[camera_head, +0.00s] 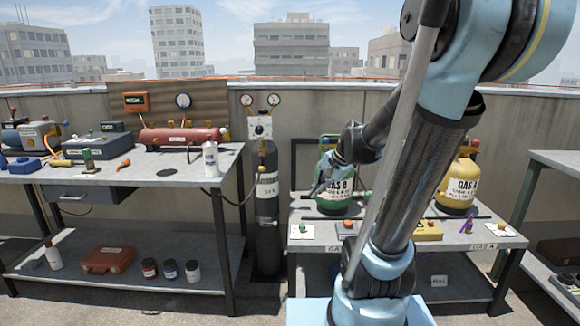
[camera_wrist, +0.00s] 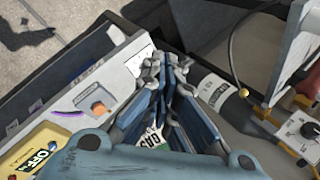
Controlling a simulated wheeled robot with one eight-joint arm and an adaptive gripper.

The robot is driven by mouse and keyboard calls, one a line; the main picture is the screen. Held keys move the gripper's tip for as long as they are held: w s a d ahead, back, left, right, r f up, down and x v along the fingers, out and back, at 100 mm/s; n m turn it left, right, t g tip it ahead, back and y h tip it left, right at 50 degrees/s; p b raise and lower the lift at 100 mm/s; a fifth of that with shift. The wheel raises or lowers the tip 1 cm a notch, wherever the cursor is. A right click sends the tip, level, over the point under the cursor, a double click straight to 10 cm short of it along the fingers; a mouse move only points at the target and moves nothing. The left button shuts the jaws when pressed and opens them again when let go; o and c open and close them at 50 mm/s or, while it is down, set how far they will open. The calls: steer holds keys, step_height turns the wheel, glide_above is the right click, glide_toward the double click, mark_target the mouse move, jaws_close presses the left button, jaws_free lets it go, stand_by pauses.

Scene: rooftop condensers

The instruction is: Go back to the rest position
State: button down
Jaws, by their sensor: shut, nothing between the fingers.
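My gripper (camera_head: 322,186) is in front of the green gas cylinder labelled GAS B (camera_head: 335,205), above the right-hand bench. My arm reaches across the right half of the head view and hides part of that bench. In the wrist view my gripper (camera_wrist: 166,66) has its blue fingers together with nothing between them. A piece of the GAS label shows just below the fingers there. I cannot tell how close the fingers are to the cylinder.
A yellow cylinder labelled GAS A (camera_head: 459,187) stands at the right of the bench (camera_head: 490,238). A dark tall cylinder (camera_head: 266,210) with gauges stands between the benches. The left bench (camera_head: 130,172) carries a red tank (camera_head: 180,136) and a white bottle (camera_head: 211,160).

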steer(key=s+d+f+n+h, duration=0.2)
steer(key=s+d+f+n, duration=0.1)
steer(key=s, duration=0.6)
steer(key=s+d+f+n+g+h, duration=0.1)
steer(key=s+d+f+n+h, duration=0.2)
steer(key=s, duration=0.6)
steer(key=shift+s+d+f+n+g, duration=0.25)
steer(key=shift+s+d+n+g, duration=0.1)
steer(key=shift+d+n, duration=1.15)
